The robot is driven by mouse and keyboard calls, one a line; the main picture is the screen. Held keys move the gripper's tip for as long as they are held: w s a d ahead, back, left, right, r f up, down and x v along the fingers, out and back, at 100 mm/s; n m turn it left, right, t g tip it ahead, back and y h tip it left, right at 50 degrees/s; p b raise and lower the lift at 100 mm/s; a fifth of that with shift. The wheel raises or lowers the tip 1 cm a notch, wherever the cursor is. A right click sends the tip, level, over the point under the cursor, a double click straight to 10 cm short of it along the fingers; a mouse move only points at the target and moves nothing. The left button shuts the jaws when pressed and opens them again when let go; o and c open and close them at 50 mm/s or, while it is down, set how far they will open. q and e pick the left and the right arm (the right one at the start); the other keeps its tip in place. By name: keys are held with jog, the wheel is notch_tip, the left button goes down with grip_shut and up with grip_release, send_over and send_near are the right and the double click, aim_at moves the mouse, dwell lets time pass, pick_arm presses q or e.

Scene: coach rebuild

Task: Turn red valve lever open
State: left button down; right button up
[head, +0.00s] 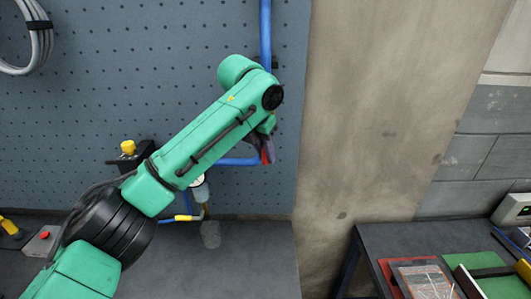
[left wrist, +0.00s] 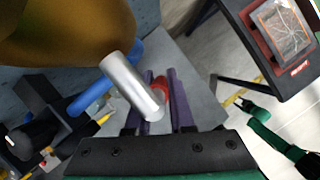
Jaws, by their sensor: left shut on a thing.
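The red valve lever (left wrist: 161,83) shows in the left wrist view between the two purple fingers of my left gripper (left wrist: 160,76). The gripper is shut on the lever, and the fingers hide part of it. A silver cylinder (left wrist: 132,85) stands in front of the left finger, close to the lever. In the head view my left gripper (head: 266,152) is at the blue pipe on the pegboard, mostly hidden behind my green forearm. The lever's angle is hard to tell there. My right gripper is not in view.
A blue pipe (head: 265,35) runs down the pegboard (head: 150,70). A gauge (head: 200,190) and a yellow-handled fitting (head: 188,218) sit below my arm. A dark bench (head: 260,260) lies beneath. A table (head: 400,240) with folders stands at the right.

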pick_arm(q)
jog(key=c, duration=0.8)
grip_release()
jog(key=shift+s+a+r, duration=0.1)
jog(key=shift+a+r, duration=0.05)
jog(key=shift+r, duration=0.35)
jog(key=b+v, duration=0.2)
jog(key=v, duration=1.1)
jog(key=shift+s+r, duration=0.15)
jog(key=shift+r, duration=0.1)
